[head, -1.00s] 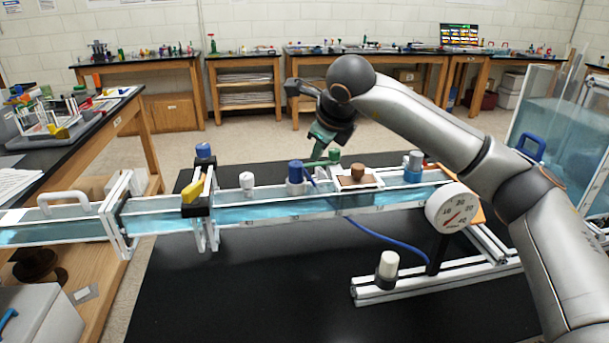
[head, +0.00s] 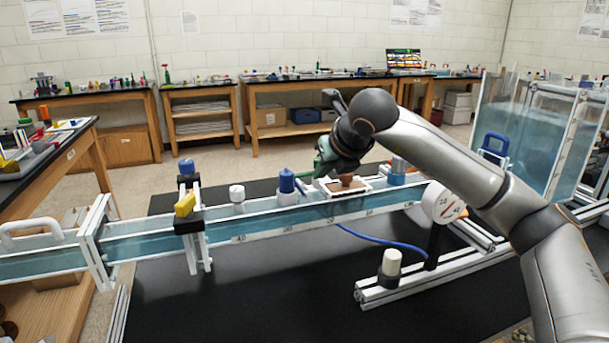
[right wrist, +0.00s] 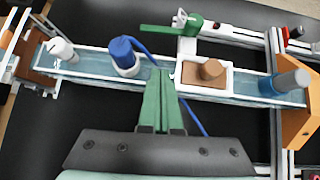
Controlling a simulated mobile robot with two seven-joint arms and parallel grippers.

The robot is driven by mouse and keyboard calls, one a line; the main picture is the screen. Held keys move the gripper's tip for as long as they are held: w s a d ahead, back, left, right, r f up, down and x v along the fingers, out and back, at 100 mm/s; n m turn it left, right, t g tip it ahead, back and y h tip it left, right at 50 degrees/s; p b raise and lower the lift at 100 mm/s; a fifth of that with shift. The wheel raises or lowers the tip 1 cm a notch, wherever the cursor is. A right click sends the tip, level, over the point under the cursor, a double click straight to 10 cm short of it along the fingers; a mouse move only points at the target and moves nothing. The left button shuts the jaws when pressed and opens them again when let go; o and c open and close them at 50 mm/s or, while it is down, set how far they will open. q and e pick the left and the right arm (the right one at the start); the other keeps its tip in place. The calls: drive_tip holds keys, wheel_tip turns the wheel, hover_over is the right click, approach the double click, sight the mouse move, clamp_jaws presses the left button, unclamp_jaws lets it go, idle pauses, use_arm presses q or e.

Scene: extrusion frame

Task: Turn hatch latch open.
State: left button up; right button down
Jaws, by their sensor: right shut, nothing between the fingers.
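The hatch is a brown panel in a white frame (right wrist: 183,84) on top of the water channel. A brown round knob (right wrist: 211,71) stands on it; the knob also shows in the head view (head: 346,181). I cannot tell for certain which part is the latch. In the head view the right gripper (head: 320,167) partly hides the hatch's far side. My left gripper is out of view.
A blue-capped fitting (head: 287,186) stands close left of the gripper, with a blue hose (head: 378,240) curving away. A grey-and-blue fitting (head: 397,172) stands right of the hatch. A dial gauge (head: 443,204) sits in front. The black tabletop (head: 250,280) is mostly clear before the channel.

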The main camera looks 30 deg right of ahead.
sight(301, 175)
drive_tip(key=x, duration=0.6)
drive_tip(key=w+p, duration=0.1)
drive_tip(key=w, duration=0.2)
drive_tip(key=shift+d, duration=0.15)
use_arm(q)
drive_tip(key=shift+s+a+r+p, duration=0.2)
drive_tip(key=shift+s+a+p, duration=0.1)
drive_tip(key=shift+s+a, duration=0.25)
use_arm(e)
drive_tip(key=shift+w+d, duration=0.15)
drive_tip(key=shift+w, duration=0.4)
drive_tip(key=shift+w+f, duration=0.1)
drive_tip(key=shift+w+m+h+b, duration=0.3)
drive_tip(key=shift+w+m, duration=0.1)
drive_tip(key=shift+w, duration=0.1)
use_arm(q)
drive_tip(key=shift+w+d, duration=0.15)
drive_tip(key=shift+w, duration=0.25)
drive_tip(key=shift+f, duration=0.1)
